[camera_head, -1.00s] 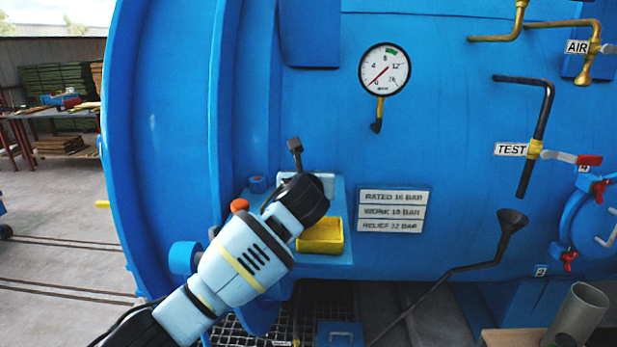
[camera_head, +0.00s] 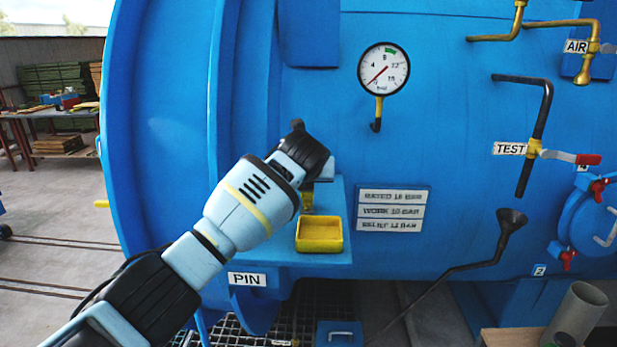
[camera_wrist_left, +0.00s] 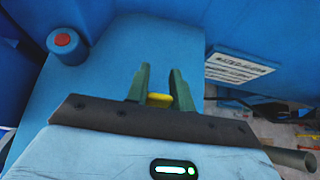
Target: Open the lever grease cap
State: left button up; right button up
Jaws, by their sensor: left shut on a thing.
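My left gripper (camera_head: 307,158) is over the blue shelf (camera_head: 335,190) on the vessel's side. Its dark housing hides the fingers in the head view. In the left wrist view its two green fingers (camera_wrist_left: 161,86) have a small yellow piece (camera_wrist_left: 158,99) between them, and the gripper is shut on it. I take this piece for the grease cap, but its shape is mostly hidden. A yellow-brown upright part (camera_head: 307,199) shows just below the gripper in the head view. The dark lever is not clearly visible behind my gripper. My right gripper is out of view.
A yellow tray (camera_head: 320,235) sits at the front of the shelf. A red-topped blue knob (camera_wrist_left: 66,45) stands left of the fingers. A rating sign (camera_head: 392,210), pressure gauge (camera_head: 384,70) and dark funnel pipe (camera_head: 490,245) lie to the right.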

pick_arm(q)
jog(key=shift+f, duration=0.1)
jog(key=o, duration=1)
jog(key=shift+s, duration=0.1)
jog(key=shift+v, duration=3.9)
